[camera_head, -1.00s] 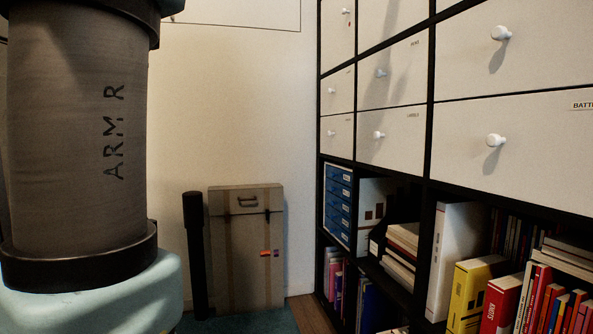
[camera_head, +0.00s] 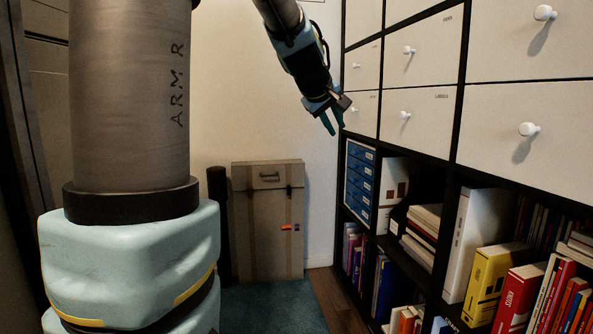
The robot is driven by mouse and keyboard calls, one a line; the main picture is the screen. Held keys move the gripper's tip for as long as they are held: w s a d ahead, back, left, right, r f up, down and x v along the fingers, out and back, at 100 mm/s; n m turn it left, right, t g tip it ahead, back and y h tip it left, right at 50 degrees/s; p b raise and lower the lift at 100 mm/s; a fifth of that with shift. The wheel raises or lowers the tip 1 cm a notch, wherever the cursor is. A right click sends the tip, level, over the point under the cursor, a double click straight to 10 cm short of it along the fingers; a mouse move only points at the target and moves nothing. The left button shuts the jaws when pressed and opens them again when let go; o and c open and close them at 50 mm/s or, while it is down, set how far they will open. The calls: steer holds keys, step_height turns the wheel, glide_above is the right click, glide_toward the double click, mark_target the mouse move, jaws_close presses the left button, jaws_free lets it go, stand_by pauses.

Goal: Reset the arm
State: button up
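My arm (camera_head: 130,100), marked "ARM R", fills the left side of the head view. Its far part comes down from the top middle. My gripper (camera_head: 334,122) hangs at the end of it, pointing down, in front of the back wall and near the left edge of the shelf unit.
A black-framed shelf unit (camera_head: 450,172) runs along the right, with white knobbed drawers (camera_head: 416,117) above and books (camera_head: 485,284) and blue drawers (camera_head: 360,181) below. A brown case (camera_head: 266,222) stands at the back wall beside a black post (camera_head: 219,226).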

steer(key=s+a+f+m+g+y+p, duration=0.1)
steer(key=s+a+f+m+g+y, duration=0.1)
steer(key=s+a+f, duration=0.45)
steer(key=s+a+f+m+g+y, duration=0.1)
steer(key=s+a+f+m+g, duration=0.2)
steer(key=s+f, duration=0.6)
steer(key=s+a+f+g+y+p, duration=0.1)
steer(key=s+a+f+g+y, duration=0.1)
steer(key=s+a+f, duration=0.6)
step_height(320, 180, up, 36)
steer(key=w+d+p, duration=0.1)
steer(key=p, duration=3.7)
steer(key=shift+w+d+f+m, duration=0.15)
steer(key=shift+w+d+m, duration=0.1)
steer(key=shift+m, duration=0.15)
steer(key=shift+o, duration=0.2)
steer(key=shift+f, duration=0.1)
